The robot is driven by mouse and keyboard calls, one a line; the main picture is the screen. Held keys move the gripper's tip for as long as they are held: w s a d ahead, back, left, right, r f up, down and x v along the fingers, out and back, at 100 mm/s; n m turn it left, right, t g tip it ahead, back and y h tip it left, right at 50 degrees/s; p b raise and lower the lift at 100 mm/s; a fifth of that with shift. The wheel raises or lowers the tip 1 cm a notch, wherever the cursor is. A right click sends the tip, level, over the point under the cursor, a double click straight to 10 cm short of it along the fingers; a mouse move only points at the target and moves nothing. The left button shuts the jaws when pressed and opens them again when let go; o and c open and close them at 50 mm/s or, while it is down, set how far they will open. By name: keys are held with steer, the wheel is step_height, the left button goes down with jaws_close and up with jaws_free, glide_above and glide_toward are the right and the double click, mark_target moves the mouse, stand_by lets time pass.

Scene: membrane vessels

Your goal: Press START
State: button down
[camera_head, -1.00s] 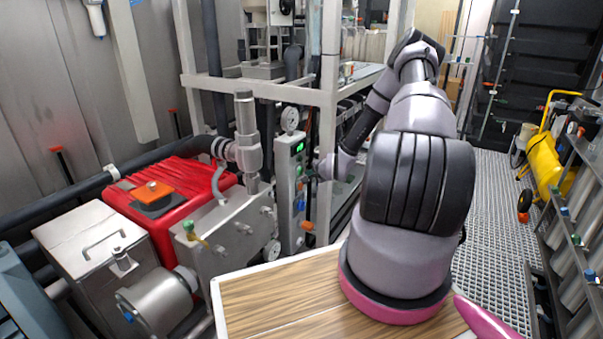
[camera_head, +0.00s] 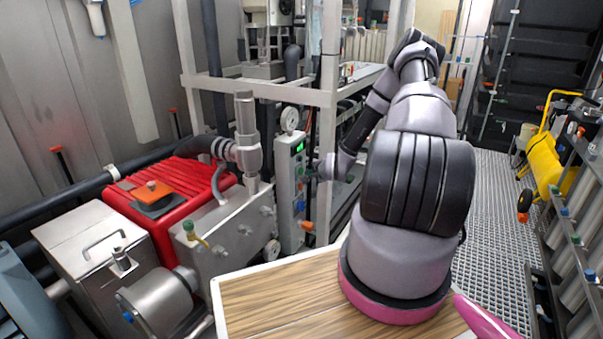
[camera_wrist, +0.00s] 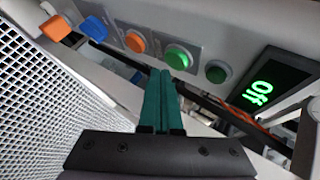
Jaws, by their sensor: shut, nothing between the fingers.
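The control panel (camera_head: 287,192) is a narrow upright grey box in the head view, with a small lit green display near its top. In the wrist view the display (camera_wrist: 262,93) reads "Off". Beside it are a dark green button (camera_wrist: 215,72), a bright green button (camera_wrist: 178,58) and an orange button (camera_wrist: 135,41). Labels are too small to read, so START cannot be told by its lettering. My gripper (camera_wrist: 163,73) has its teal fingers shut and empty, tips just below the bright green button in the picture; contact cannot be told. In the head view my gripper (camera_head: 311,173) is at the panel's right side.
A blue knob (camera_wrist: 93,27) and another orange knob (camera_wrist: 56,27) are farther left along the panel. A pressure gauge (camera_head: 289,119) sits above the panel. Red and metal machinery (camera_head: 150,205) stands to the left. A white frame (camera_head: 328,130) rises behind the gripper.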

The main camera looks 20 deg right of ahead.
steer(key=shift+w+a, duration=0.1)
stand_by(0.3)
steer(key=shift+w+a, duration=0.15)
steer(key=shift+w, duration=0.1)
steer(key=shift+w+a, duration=0.3)
stand_by(0.8)
steer(key=shift+s+d, duration=0.55)
steer(key=shift+s, duration=0.1)
steer(key=shift+s+d, duration=0.75)
steer(key=shift+s, duration=0.25)
steer(key=shift+s+d, duration=0.75)
steer(key=shift+s, duration=0.25)
steer(key=shift+r, duration=0.1)
